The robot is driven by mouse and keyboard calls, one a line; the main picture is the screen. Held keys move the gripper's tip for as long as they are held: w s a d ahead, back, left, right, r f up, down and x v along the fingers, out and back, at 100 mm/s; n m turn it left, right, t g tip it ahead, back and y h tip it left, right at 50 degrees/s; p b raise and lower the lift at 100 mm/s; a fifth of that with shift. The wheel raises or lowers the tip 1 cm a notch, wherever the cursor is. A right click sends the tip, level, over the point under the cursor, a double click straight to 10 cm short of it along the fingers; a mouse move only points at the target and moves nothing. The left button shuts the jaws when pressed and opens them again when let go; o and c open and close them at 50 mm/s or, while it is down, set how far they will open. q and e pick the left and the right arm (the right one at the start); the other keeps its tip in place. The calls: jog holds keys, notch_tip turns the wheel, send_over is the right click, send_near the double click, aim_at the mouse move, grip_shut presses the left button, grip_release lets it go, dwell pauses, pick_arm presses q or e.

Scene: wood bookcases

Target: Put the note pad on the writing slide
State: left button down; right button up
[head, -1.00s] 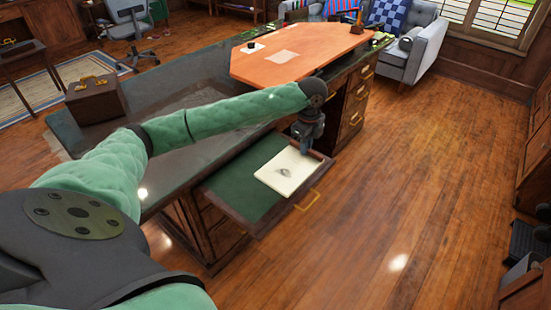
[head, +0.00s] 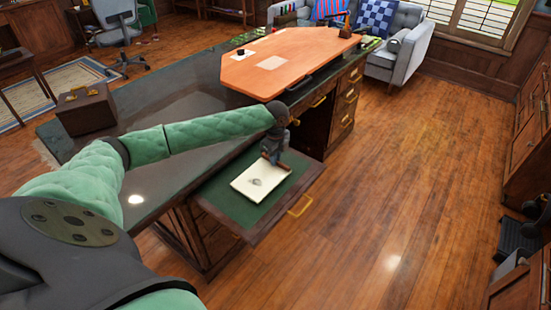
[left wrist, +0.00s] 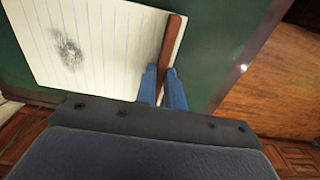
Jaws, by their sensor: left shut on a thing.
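The note pad (head: 251,188) is a cream lined pad with a dark smudge and a brown binding strip. The writing slide (head: 222,199) is a pulled-out green-topped board with a dark wood rim and a brass handle. My left gripper (head: 271,161) is shut on the pad's brown strip at its far edge. In the left wrist view, the blue fingertips (left wrist: 162,86) straddle that strip, and the pad (left wrist: 100,45) lies over the green surface (left wrist: 225,45). I cannot tell whether the pad touches the slide or hovers just above it. My right gripper is out of view.
The slide juts from a dark desk (head: 165,185) with a glossy top. An orange desktop section (head: 290,62) is behind, and a brown case (head: 86,108) stands at left. The wood floor (head: 400,170) to the right is open.

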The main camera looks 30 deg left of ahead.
pick_arm(q)
jog(key=shift+f, duration=0.35)
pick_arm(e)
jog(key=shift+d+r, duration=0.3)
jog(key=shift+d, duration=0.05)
pick_arm(q)
jog(key=shift+f, duration=0.1)
jog(key=c, duration=1.5)
grip_release()
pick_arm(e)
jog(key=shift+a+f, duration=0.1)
